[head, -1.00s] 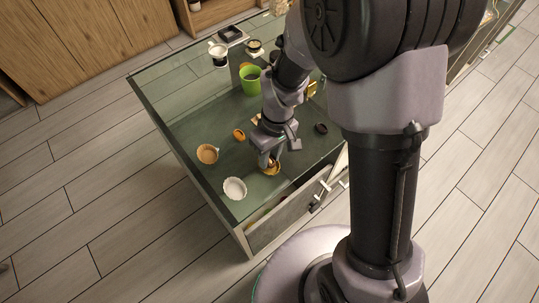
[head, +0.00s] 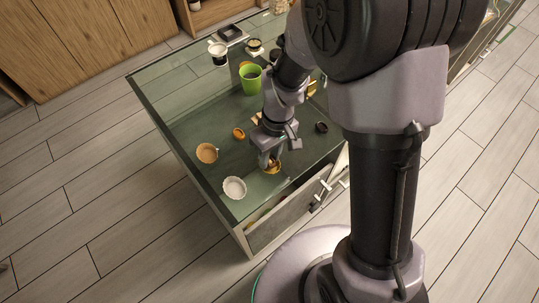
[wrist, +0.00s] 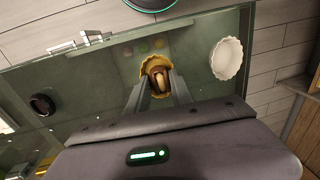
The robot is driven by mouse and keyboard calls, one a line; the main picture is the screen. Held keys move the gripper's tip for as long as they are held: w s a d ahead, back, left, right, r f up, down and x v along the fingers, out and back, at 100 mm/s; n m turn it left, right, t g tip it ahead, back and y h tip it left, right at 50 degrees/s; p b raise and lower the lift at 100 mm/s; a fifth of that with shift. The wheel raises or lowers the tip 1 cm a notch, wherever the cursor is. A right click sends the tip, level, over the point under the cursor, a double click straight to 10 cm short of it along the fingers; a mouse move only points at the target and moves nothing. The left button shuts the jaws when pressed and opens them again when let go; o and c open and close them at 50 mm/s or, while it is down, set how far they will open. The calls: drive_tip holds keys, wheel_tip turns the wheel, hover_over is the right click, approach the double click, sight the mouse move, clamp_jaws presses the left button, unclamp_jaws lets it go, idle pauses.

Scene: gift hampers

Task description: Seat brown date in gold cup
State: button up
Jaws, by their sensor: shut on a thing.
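The gold cup (wrist: 146,66) with a wavy rim stands on the glass tabletop near the drawer side. It also shows in the head view (head: 275,169), partly behind my gripper. My gripper (wrist: 158,85) points down at the cup, its two fingers shut on the brown date (wrist: 158,75). In the wrist view the date lies within the cup's outline. I cannot tell whether it touches the cup's bottom. In the head view my gripper (head: 267,163) hides the date.
A white fluted cup (head: 234,188), a tan cup (head: 207,153) and an orange piece (head: 239,133) are to the left. A dark round thing (head: 321,127) is to the right. A green cup (head: 250,80) stands farther back. A drawer (head: 285,210) is partly open in front.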

drive_tip(key=shift+f, duration=0.1)
idle(0.3)
drive_tip(key=o, duration=1.1)
drive_tip(key=r+p, duration=0.2)
drive_tip(key=r, duration=0.3)
drive_tip(key=w+d+r+p, duration=0.1)
drive_tip(key=r+p, duration=0.2)
drive_tip(key=r, duration=0.3)
drive_tip(key=d+r+p, duration=0.1)
drive_tip(key=r+p, duration=0.1)
drive_tip(key=r, duration=0.4)
drive_tip(key=shift+w+r, duration=0.1)
drive_tip(key=shift+w, duration=0.1)
drive_tip(key=s+d+r+m+t, duration=0.1)
drive_tip(key=s+r+m+t, duration=0.1)
drive_tip(key=s+r+m, duration=0.1)
drive_tip(key=s+d+r+m+t, duration=0.2)
drive_tip(key=s+r+m, duration=0.2)
drive_tip(key=s+r, duration=0.1)
drive_tip(key=s+d+r+m+t+b, duration=0.1)
drive_tip(key=s+r+m+t, duration=0.1)
drive_tip(key=s+r+m, duration=0.2)
drive_tip(key=shift+s+d+r+t+y, duration=0.2)
drive_tip(key=shift+s+r+t+y, duration=0.1)
drive_tip(key=shift+s+r, duration=0.15)
